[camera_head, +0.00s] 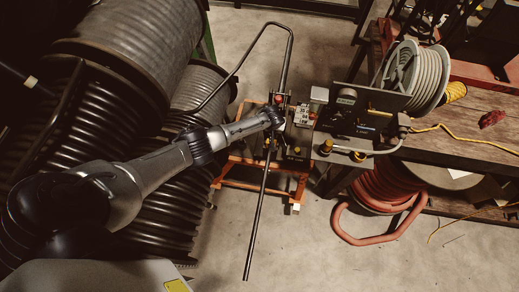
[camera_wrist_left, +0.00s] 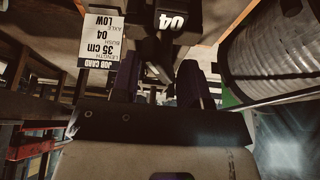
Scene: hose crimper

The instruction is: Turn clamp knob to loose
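My left arm reaches across the head view, and its left gripper (camera_head: 277,117) is at the crimper's upright post, just below a small red knob (camera_head: 279,98). I cannot tell whether this is the clamp knob. In the left wrist view the two dark fingers of my left gripper (camera_wrist_left: 157,84) stand apart with a gap between them. My right gripper is not in view.
A white job card (camera_wrist_left: 100,40) is left of the fingers. A hose reel (camera_head: 415,75) and a wooden bench (camera_head: 480,120) are at the right. A thin bar (camera_head: 258,215) slants down over clear floor (camera_head: 330,255).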

